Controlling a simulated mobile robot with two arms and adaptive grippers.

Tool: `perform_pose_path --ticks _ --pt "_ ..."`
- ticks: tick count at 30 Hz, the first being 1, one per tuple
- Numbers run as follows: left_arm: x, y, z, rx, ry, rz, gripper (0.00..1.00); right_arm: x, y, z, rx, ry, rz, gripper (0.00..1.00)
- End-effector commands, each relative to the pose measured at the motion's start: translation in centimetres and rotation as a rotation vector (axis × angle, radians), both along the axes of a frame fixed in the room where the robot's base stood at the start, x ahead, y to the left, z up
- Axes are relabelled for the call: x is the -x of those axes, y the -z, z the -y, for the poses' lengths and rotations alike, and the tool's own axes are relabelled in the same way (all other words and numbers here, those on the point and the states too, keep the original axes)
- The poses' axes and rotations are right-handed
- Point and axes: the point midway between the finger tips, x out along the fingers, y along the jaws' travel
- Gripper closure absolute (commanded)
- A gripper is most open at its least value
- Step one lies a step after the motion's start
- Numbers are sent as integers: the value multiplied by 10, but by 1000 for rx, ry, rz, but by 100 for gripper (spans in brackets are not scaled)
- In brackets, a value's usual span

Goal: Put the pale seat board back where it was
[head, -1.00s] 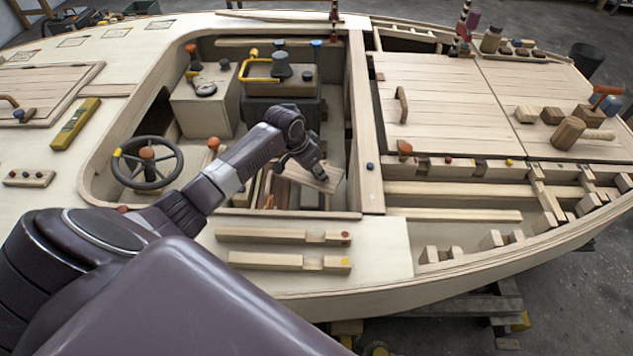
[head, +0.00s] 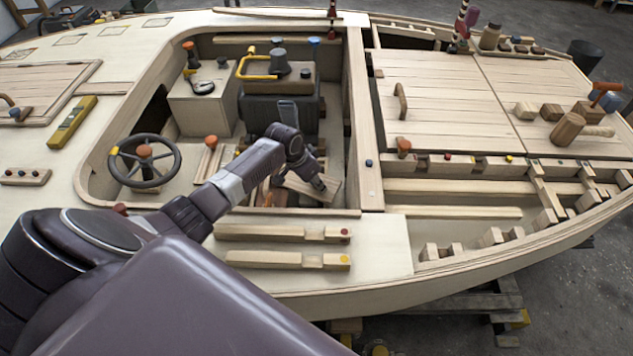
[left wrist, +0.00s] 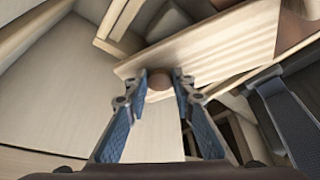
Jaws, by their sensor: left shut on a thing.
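The pale seat board (head: 328,190) is in the cockpit well in the head view, tilted, in front of the dark box. In the left wrist view the pale board (left wrist: 220,48) runs from the middle to the upper right, with a round brown knob (left wrist: 158,84) on it. My left gripper (head: 317,183) reaches into the well from the left. Its blue fingers (left wrist: 161,76) are shut on the knob of the board. The floor opening under the board is partly hidden by my arm. My right gripper is in neither view.
A dark box (head: 308,112) with a strap stands just behind the board. The steering wheel (head: 146,162) is at the well's left. A plywood box (head: 203,103) stands at the back left. The well's right wall (head: 364,130) is close to the board.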

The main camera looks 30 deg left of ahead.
Motion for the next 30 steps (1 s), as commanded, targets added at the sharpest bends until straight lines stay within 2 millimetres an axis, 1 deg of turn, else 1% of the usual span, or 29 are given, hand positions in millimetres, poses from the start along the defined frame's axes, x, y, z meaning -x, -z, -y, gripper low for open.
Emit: perform_pose_path --ticks 5,6,10,20,23,26,30 --pt "-1 2 0 0 1 2 100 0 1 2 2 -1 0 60" --pt "0 3 0 0 1 1 75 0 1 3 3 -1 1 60" --pt "0 3 0 0 1 1 60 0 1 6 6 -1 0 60" --pt "0 0 0 0 1 1 59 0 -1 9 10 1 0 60" --pt "0 -11 0 -1 1 1 59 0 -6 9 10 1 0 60" --pt "4 -22 -2 -1 1 2 59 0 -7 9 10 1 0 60" --pt "13 -46 -5 -3 3 3 59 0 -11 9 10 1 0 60"
